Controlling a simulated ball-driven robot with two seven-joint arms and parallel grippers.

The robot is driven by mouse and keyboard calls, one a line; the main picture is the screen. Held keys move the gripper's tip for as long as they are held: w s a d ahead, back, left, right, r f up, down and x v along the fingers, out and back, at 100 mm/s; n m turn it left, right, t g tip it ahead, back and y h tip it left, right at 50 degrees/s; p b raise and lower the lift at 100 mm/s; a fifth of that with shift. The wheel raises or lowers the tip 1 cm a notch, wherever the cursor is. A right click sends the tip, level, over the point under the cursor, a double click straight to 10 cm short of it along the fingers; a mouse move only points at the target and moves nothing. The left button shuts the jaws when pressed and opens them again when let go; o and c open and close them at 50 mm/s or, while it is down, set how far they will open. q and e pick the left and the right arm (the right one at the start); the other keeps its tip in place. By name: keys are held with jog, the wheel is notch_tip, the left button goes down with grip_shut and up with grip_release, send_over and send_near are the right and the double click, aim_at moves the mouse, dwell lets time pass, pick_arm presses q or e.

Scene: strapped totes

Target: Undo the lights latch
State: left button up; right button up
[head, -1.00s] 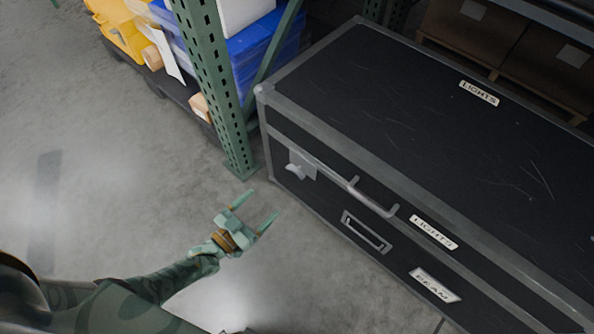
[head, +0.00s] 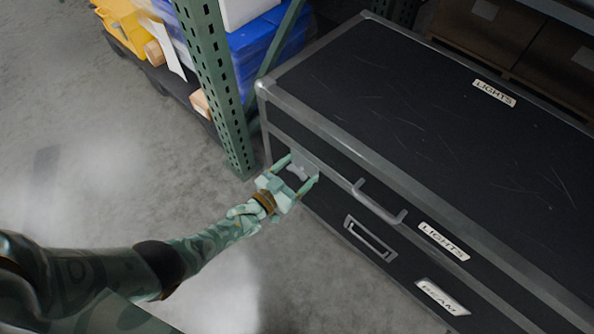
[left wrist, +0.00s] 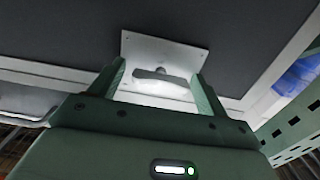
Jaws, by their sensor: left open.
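The black case with grey metal edges, labelled LIGHTS, (head: 400,120) fills the right of the head view with its lid down. Its butterfly latch (head: 297,171) sits on the front face near the left corner. In the left wrist view the latch shows as a pale plate with a wing-shaped knob (left wrist: 160,75), its wing lying across the picture. My left gripper (head: 304,170) is open, its two fingers on either side of the knob; I cannot tell whether they touch it. My right gripper is not in view.
A grey bail handle (head: 380,205) sticks out right of the latch. A green perforated rack post (head: 215,90) stands close to the case's left corner, with blue and yellow bins behind it. The concrete floor at left is clear.

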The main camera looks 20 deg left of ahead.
pick_arm(q)
jog(key=c, duration=1)
